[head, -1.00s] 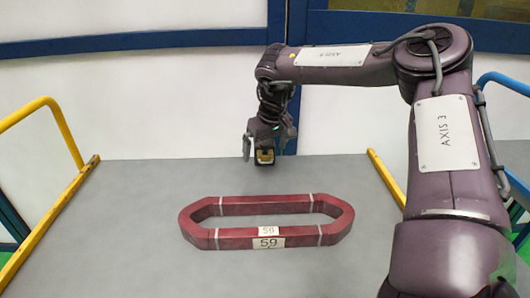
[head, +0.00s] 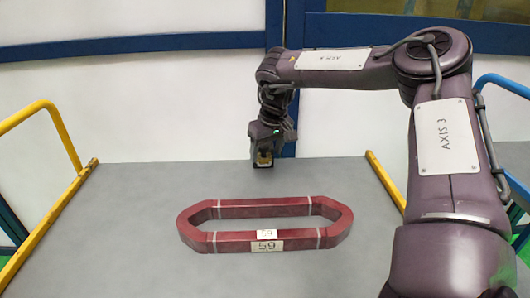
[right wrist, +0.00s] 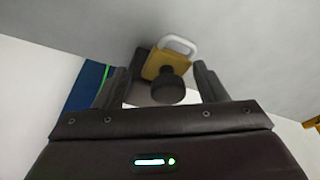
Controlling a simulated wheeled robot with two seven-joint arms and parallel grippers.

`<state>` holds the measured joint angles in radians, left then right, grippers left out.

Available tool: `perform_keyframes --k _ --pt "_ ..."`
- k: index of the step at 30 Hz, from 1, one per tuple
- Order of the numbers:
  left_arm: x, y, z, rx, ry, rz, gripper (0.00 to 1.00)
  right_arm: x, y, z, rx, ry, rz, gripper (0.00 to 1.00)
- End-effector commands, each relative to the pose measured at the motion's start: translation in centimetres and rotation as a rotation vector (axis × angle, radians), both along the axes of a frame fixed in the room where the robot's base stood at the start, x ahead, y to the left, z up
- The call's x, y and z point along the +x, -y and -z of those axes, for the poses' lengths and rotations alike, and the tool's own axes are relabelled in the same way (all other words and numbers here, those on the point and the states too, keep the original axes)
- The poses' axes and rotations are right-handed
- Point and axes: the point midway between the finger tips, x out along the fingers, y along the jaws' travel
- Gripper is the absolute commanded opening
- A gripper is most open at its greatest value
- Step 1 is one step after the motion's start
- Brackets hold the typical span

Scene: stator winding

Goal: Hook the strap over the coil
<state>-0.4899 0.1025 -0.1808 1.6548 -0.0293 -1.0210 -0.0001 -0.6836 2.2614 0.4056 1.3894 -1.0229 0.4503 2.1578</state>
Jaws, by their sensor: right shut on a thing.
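The coil (head: 265,208) is a dark red elongated ring with pale bands and "59" labels, lying flat on the grey table. My right gripper (head: 263,150) is beyond the coil's far side, above the table's far part and pointing down. It is shut on the strap piece (head: 263,159), a yellow block. In the right wrist view the strap piece (right wrist: 165,65) has a white loop and a dark round knob between the fingers. The strap piece is apart from the coil. My left gripper is not in view.
The grey table (head: 130,200) is clear around the coil. Yellow rails (head: 66,205) run along its left and right sides. A white wall with blue beams (head: 130,41) stands behind it.

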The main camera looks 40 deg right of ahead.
Motion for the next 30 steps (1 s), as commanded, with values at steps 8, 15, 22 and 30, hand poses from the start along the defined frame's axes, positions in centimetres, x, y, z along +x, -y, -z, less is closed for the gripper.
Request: perform_keyframes --k 8,15,22,30 --pt "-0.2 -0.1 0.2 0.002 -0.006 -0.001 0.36 0.3 -0.9 -0.1 0.013 0.005 -0.024 0.43" --pt "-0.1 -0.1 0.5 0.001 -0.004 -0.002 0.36 -0.7 -1.7 -0.1 0.015 0.007 -0.023 0.39" --pt "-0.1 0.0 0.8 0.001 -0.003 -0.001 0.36 -1.9 -2.7 -0.2 0.012 0.010 -0.024 0.27" --pt "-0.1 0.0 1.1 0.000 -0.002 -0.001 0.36 -3.3 -3.8 -0.4 0.011 0.013 -0.022 0.27"
